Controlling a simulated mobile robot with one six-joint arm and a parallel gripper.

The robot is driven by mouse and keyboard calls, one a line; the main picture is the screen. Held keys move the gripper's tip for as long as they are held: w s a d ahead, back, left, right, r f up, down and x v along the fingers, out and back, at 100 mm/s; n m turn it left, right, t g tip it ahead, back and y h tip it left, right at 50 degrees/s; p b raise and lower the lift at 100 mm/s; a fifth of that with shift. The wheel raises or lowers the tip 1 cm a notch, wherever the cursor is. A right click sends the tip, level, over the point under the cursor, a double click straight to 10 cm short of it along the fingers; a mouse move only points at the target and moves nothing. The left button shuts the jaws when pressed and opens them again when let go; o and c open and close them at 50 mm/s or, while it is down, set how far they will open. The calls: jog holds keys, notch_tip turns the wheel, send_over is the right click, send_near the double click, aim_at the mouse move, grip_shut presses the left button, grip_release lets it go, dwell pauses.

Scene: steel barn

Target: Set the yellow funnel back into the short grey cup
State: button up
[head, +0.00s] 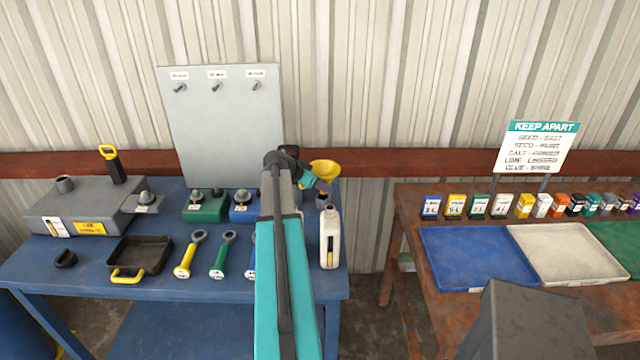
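The yellow funnel (325,168) is at the back right of the blue table, wide mouth up, behind the white jug. Its lower part is hidden by my gripper (322,186), which is right at it. I cannot tell whether the fingers touch or grip the funnel, or whether it is held up or resting on something. My teal arm reaches from the bottom middle and blocks part of the table.
The white jug (330,240) stands close below the funnel. A grey tank (85,212), a dark tray (140,257), green (205,207) and blue (243,212) boxes and yellow (188,255) and green (222,255) handled tools fill the table. A grey board (225,125) stands behind.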

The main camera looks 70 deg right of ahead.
aim_at(320, 195)
jog(key=shift+f+b, duration=2.05)
jog(key=shift+f, duration=0.3)
dwell(0.3)
jog(key=o, duration=1.2)
jog(key=shift+b+v, duration=0.3)
jog(key=shift+v, duration=0.45)
jog(key=b+v, duration=0.3)
jog(key=v, duration=0.9)
jog(key=shift+a+r, duration=0.1)
jog(key=shift+r, duration=0.05)
